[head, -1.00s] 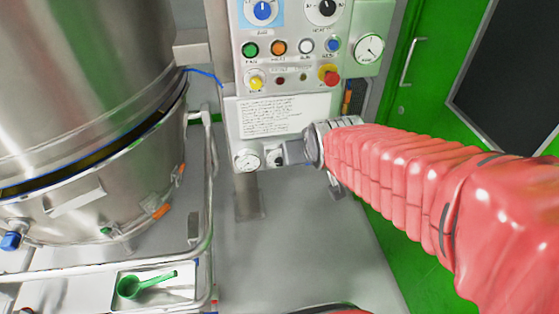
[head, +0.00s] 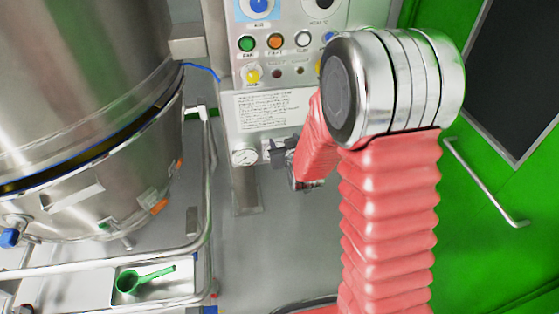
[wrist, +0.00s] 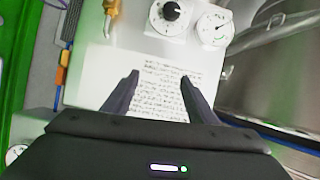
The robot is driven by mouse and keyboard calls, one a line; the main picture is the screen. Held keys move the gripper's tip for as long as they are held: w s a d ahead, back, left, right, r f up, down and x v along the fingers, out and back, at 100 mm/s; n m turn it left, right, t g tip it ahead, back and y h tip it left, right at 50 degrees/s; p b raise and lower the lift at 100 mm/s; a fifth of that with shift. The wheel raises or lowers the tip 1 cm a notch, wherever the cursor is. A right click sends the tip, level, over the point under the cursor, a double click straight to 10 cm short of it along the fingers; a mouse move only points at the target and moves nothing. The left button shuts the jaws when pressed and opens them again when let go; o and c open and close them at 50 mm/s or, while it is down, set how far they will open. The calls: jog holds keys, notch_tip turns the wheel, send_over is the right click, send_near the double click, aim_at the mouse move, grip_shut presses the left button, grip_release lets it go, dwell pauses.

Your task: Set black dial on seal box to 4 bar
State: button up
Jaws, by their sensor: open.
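The black dial (wrist: 171,12) is a round knob on a white plate near the top of the wrist view. The position its pointer marks is too small to read. A white gauge (wrist: 214,28) sits beside it on the right; its reading is not legible. In the head view this gauge (head: 244,157) is at the bottom left of the panel, and my gripper (head: 279,153) covers most of the dial. In the wrist view my gripper (wrist: 160,76) is open and empty. Its fingers stand apart in front of the printed label, with the dial beyond the tips, not between them.
The printed label (head: 268,112) sits above the gauge. Coloured buttons (head: 275,41) and a blue knob (head: 260,8) are higher up. A large steel vessel (head: 80,90) with a rail (head: 207,190) stands to the left. A green door (head: 480,200) is at right.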

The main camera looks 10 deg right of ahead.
jog(key=s+f+t, duration=0.2)
jog(key=f, duration=0.7)
jog(key=s+f+t, duration=0.3)
jog(key=f, duration=0.6)
jog(key=shift+f+n, duration=0.25)
jog(key=shift+n, duration=0.15)
jog(key=shift+w, duration=0.15)
